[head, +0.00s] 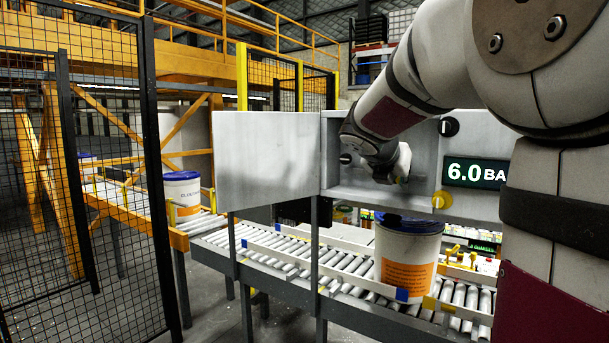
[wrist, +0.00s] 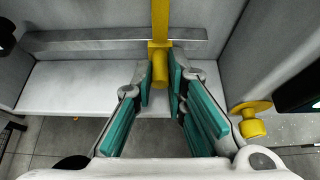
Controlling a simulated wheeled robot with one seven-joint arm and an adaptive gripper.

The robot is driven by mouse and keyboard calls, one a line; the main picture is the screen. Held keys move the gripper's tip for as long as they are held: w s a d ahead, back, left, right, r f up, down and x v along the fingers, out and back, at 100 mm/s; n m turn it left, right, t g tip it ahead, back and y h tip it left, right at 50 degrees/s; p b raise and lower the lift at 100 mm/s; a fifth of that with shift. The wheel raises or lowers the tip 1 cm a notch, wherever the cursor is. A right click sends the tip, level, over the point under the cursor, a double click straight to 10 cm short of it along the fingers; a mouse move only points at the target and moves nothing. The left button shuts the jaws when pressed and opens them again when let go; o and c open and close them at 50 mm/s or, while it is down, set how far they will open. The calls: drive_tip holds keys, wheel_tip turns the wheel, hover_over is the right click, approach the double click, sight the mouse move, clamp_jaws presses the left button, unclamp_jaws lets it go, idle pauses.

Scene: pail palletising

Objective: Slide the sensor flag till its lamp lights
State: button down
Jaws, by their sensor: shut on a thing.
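The yellow sensor flag (wrist: 159,66) stands upright at a grey metal rail in the wrist view, with its thicker yellow block low between my fingers. My gripper (wrist: 160,84) is shut on this block, with one teal pad on each side. In the head view my wrist reaches into the open grey cabinet (head: 267,160), and my arm hides the flag and fingertips there. I cannot make out a lit lamp in either view.
A yellow knob (wrist: 251,119) sits close to the right of my fingers. A green display (head: 476,173) reading 6.0 BA and a black knob (head: 448,126) are on the cabinet. Below, a white pail (head: 407,250) stands on the roller conveyor (head: 290,250). A mesh fence (head: 75,200) stands left.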

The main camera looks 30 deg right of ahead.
drive_tip(key=shift+w+a, duration=0.2)
drive_tip(key=shift+w, duration=0.35)
idle(0.4)
drive_tip(key=c, duration=1.5)
unclamp_jaws()
drive_tip(key=v, duration=1.2)
drive_tip(key=s+a+f+m+y, duration=0.3)
drive_tip(key=s+a+f+m, duration=0.2)
drive_tip(key=a, duration=0.4)
drive_tip(key=s+a+f+m+y, duration=0.4)
drive_tip(key=a+f+m, duration=0.4)
drive_tip(key=a+m, duration=0.1)
drive_tip(key=s+a+f+m+t+y, duration=0.1)
drive_tip(key=s+a+f+m+y, duration=0.3)
drive_tip(key=a+f+m, duration=0.3)
drive_tip(key=shift+s+a+f+m, duration=0.15)
drive_tip(key=shift+s+a+m, duration=0.65)
drive_tip(key=shift+a, duration=0.3)
